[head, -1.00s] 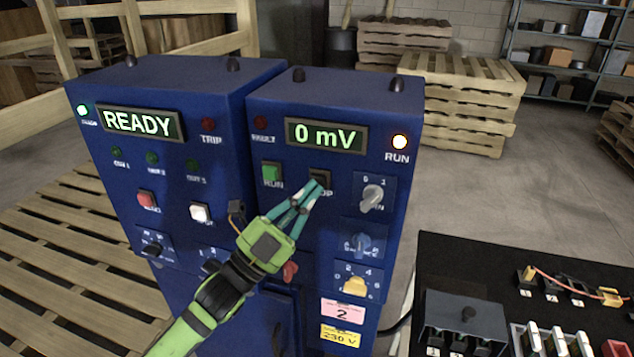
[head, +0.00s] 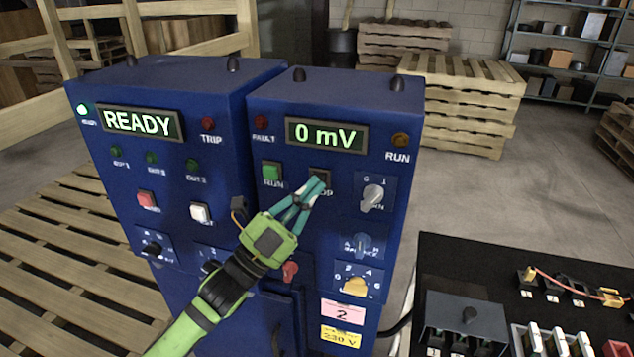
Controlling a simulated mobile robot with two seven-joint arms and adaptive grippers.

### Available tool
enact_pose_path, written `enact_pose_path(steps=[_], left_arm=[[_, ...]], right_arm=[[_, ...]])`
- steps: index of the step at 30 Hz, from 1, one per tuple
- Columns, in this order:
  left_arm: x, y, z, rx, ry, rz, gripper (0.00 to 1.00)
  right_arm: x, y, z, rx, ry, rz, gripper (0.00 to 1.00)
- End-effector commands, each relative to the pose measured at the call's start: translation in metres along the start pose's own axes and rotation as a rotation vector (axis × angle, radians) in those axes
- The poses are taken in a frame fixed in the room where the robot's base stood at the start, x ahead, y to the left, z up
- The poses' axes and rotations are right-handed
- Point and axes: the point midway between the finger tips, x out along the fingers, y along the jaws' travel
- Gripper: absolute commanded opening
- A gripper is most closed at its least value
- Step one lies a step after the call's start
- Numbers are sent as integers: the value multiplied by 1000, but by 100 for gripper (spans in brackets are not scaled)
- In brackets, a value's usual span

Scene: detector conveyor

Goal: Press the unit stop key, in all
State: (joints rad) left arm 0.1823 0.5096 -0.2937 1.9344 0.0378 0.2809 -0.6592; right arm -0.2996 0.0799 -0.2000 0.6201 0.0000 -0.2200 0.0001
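The stop key (head: 320,173) is a small dark square on the blue right-hand unit (head: 348,255), right of the green RUN key (head: 272,173). My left gripper (head: 319,182) comes up from below left. Its teal fingers are closed together, with the tips at the key and covering its lower part and some of the label, of which "OP" shows. I cannot tell how far the key is pushed in. The unit's display (head: 327,135) reads 0 mV. Its RUN lamp (head: 400,140) is dark amber, unlit. My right gripper is not in view.
The left blue unit (head: 180,85) shows READY. The switch knobs (head: 372,196) lie right of and below the stop key, and a red knob (head: 290,271) sits under my gripper. A black bench (head: 450,260) with parts stands at lower right.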

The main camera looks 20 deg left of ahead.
Motion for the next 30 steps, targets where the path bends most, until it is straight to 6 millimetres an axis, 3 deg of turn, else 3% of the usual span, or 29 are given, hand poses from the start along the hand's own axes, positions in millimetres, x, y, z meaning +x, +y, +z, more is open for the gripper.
enact_pose_path(steps=[30], left_arm=[[-14,-5,-13,0,-1,0,0]], right_arm=[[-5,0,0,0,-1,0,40]])
